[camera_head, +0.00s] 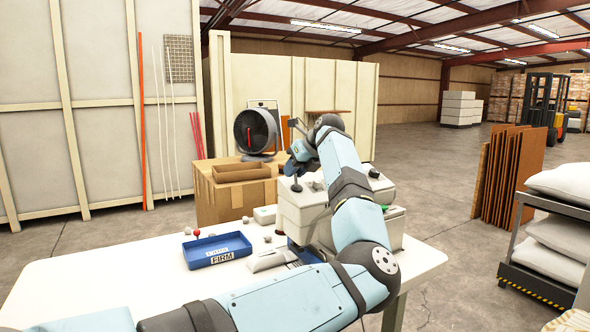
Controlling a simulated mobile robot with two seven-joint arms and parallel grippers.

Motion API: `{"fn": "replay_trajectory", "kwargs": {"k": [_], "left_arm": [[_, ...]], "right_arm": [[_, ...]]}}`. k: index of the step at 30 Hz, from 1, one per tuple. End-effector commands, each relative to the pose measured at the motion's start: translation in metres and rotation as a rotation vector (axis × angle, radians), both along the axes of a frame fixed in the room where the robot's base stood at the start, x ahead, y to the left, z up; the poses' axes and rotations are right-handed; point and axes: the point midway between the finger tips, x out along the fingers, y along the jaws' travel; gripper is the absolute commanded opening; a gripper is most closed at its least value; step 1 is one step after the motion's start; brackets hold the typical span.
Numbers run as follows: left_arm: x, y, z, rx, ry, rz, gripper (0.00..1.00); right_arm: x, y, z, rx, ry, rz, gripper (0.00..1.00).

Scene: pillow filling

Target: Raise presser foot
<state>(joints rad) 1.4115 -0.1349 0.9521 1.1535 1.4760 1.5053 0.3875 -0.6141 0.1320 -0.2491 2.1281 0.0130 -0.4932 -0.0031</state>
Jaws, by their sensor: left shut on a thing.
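The sewing machine (296,213) is a pale grey-white block on the white table, with dark-tipped controls on its top. My left arm reaches across the front and bends up over it, hiding much of its right part. My left gripper (291,168) is small in the picture, just above the machine's top left near a dark upright lever (296,185). It is shut on a small part there, which is too small and covered to make out clearly. The presser foot itself is hidden from this view. My right gripper is not in view.
A blue tray (217,250) labelled FIRM and a grey-white packet (271,261) lie on the white table (110,285), left of the machine. A cardboard box (223,200) and a round fan (255,131) stand behind. A cart with white pillows (560,230) is at right.

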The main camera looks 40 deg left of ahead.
Motion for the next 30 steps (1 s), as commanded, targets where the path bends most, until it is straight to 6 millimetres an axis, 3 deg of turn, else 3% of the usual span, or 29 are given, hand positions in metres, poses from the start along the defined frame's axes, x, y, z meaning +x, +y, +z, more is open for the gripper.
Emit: {"fn": "replay_trajectory", "kwargs": {"k": [3,4,7,19,30], "left_arm": [[0.0,0.0,0.001,0.001,-0.002,0.0,0.02],[0.0,0.0,0.001,0.001,-0.002,0.0,0.3],[0.0,0.0,0.001,0.001,-0.002,0.0,0.51],[0.001,-0.007,0.009,0.0,-0.003,-0.001,0.51],[0.009,-0.059,0.068,0.001,-0.003,-0.004,0.51]], "right_arm": [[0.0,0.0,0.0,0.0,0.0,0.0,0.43],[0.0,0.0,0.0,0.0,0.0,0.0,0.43],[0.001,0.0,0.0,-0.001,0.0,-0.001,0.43],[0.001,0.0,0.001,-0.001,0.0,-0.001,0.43],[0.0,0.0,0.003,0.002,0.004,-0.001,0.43]]}}
